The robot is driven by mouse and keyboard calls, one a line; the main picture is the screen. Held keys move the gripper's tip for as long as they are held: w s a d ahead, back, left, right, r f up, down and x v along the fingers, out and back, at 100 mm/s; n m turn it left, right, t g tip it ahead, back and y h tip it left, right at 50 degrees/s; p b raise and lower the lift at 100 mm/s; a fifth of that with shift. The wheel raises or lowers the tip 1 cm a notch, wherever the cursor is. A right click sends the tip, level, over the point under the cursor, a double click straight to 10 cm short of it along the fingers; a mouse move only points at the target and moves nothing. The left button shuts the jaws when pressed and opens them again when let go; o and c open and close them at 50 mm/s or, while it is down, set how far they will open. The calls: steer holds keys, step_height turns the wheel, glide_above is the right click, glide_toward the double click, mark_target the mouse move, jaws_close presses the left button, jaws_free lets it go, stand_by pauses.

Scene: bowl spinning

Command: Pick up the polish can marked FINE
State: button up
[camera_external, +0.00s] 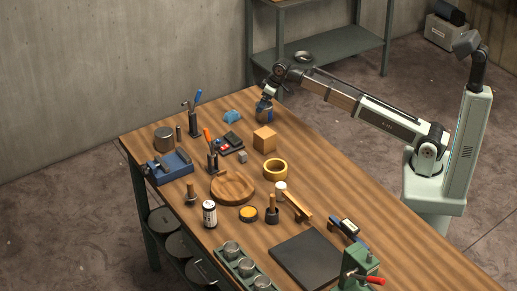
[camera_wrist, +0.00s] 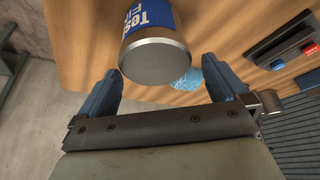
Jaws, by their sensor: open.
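A can (camera_wrist: 155,60) with a bare metal end and a blue label with white letters fills the top middle of the wrist view. Its label is cut off by the frame edge; the second line starts with "Fi", and the rest is hidden. My gripper (camera_wrist: 160,70) is open, with one blue-grey finger on each side of the can and a visible gap to each. In the external view, my gripper (camera_external: 268,92) is at the bench's far edge, over a small blue-and-grey can (camera_external: 264,111). Whether they touch cannot be told there.
A wooden block (camera_external: 264,139), a blue cloth-like item (camera_external: 232,117) and a device with red and blue buttons (camera_wrist: 300,48) are close by.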

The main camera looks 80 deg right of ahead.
steer(key=shift+s+x, duration=0.2)
steer(key=shift+x, duration=1.05)
steer(key=shift+s+x, duration=0.2)
steer(key=shift+x, duration=1)
steer(key=shift+d+f, duration=0.1)
steer(key=shift+f, duration=0.1)
steer(key=shift+c, duration=0.5)
steer(key=c, duration=0.9)
steer(key=shift+c, duration=0.2)
